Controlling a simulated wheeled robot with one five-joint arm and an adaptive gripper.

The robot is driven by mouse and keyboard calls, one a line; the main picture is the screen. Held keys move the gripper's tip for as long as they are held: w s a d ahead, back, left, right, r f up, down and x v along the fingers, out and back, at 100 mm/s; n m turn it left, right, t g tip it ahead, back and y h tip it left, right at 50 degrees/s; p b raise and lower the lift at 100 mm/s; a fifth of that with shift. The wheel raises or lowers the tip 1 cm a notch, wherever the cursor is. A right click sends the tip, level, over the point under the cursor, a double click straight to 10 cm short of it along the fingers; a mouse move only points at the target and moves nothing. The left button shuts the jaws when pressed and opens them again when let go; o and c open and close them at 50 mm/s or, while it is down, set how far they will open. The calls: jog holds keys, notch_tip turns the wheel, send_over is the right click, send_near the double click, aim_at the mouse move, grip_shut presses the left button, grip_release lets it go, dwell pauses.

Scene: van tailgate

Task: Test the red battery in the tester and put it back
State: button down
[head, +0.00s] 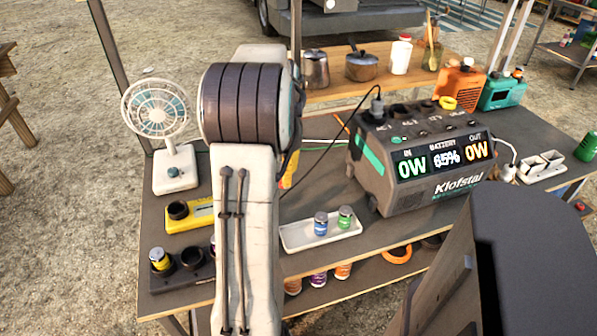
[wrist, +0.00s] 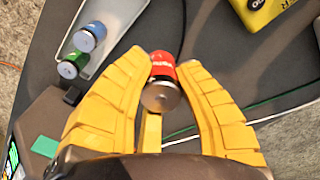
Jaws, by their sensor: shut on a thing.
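My gripper (wrist: 165,68) is shut on the red battery (wrist: 162,72), between its yellow fingers in the wrist view. The battery's metal end faces the camera. In the head view my arm hides the battery; only a bit of yellow finger shows. The yellow tester (head: 201,214) lies on the table left of my arm, with a black round socket on it. Part of the tester also shows at the top right of the wrist view (wrist: 262,10), apart from the battery.
A white tray (head: 292,242) holds a blue battery (head: 321,224) and a green battery (head: 345,217). A dark holder (head: 182,278) with a yellow-topped battery stands front left. A fan (head: 160,110) stands behind the tester. A power station (head: 375,178) with a cable stands right.

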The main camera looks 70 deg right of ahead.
jog(key=p, duration=0.6)
send_near(175, 202)
jog(key=s+a, duration=0.2)
jog(key=shift+w+d+r, duration=0.2)
jog(key=shift+d+r, duration=0.05)
jog(key=shift+f, duration=0.1)
dwell(0.7)
jog(key=shift+s+f+b, duration=0.1)
jog(key=shift+f+b, duration=1.65)
jog(key=shift+f, duration=0.8)
jog(key=shift+f+b, duration=0.9)
jog(key=shift+f, duration=0.7)
jog(key=c, duration=1)
grip_release()
jog(key=shift+o, duration=0.2)
notch_tip(175, 202, up, 12)
